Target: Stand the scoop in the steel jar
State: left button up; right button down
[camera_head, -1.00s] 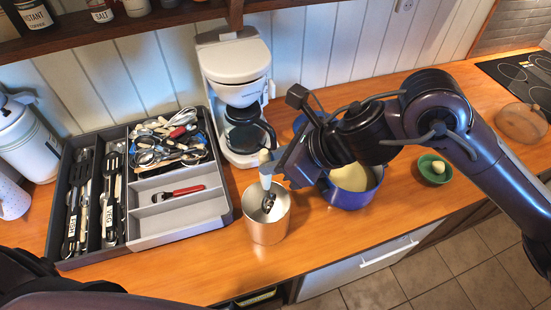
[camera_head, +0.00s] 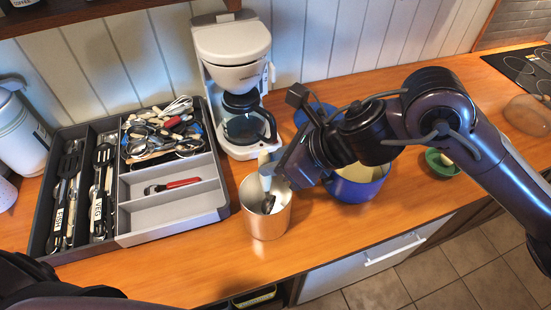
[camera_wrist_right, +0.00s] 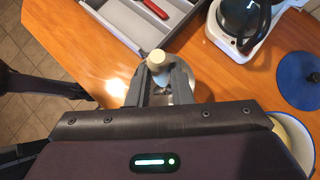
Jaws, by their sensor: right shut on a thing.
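The steel jar (camera_head: 265,225) stands upright and open on the counter, right of the utensil tray. My right gripper (camera_head: 269,170) is over the jar's mouth, shut on the upper part of the scoop (camera_head: 268,204). The scoop hangs roughly upright, its dark metal head inside the jar's mouth. Whether it touches the jar's bottom is hidden. In the right wrist view the scoop's pale handle end (camera_wrist_right: 156,58) sticks up between the fingers (camera_wrist_right: 159,82), which largely hide the jar. My left gripper is outside the head view; only part of my left arm shows at bottom left.
The utensil tray (camera_head: 125,240) lies at left, with several utensils and a red-handled tool (camera_head: 172,186). A coffee maker (camera_head: 231,50) stands behind the jar. A blue pot (camera_head: 358,188) and a green bowl (camera_head: 440,163) are to the right. Counter in front of the jar is clear.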

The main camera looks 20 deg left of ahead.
jog(key=c, duration=1.2)
grip_release()
jog(key=b+v, duration=0.2)
jog(key=v, duration=0.5)
jog(key=shift+d+r, duration=0.25)
jog(key=shift+d, duration=0.05)
